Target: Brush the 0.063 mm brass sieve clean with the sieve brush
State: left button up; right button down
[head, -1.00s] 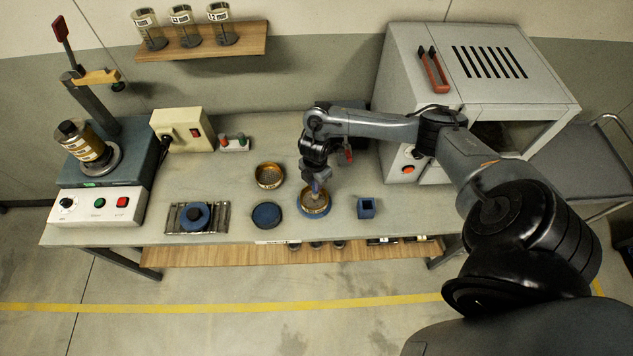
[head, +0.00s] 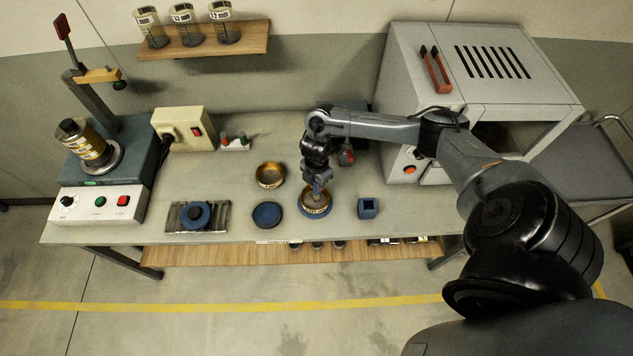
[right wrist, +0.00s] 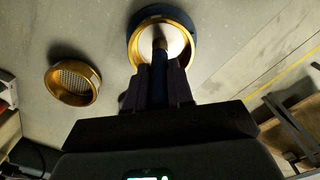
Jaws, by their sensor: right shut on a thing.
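The brass sieve (head: 315,203) sits on a blue round base on the bench, in front of my right gripper. It also shows in the right wrist view (right wrist: 136,48), with a pale mesh inside its brass rim. My right gripper (head: 318,188) points down over it and is shut on the sieve brush (right wrist: 159,58). The brush's dark handle is between the fingers and its tip is over the pale mesh. I cannot tell whether the bristles touch the mesh. The size label is too small to read. My left gripper is not in view.
A second brass sieve (head: 270,175) with a coarser mesh stands behind left. A blue round pan (head: 267,215) lies left of the working sieve. A small blue square holder (head: 367,208) stands to the right. The oven (head: 480,90) fills the back right.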

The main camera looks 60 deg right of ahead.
jog(key=shift+f, duration=0.35)
dwell(0.7)
dwell(0.5)
jog(key=shift+s, duration=0.15)
jog(key=shift+s+a+r+p, duration=0.1)
jog(key=shift+s+p, duration=0.15)
jog(key=shift+p, duration=0.2)
jog(key=shift+s+a+p, duration=0.15)
jog(key=shift+s+p, duration=0.35)
jog(key=shift+s, duration=0.2)
jog(key=shift+w, duration=0.2)
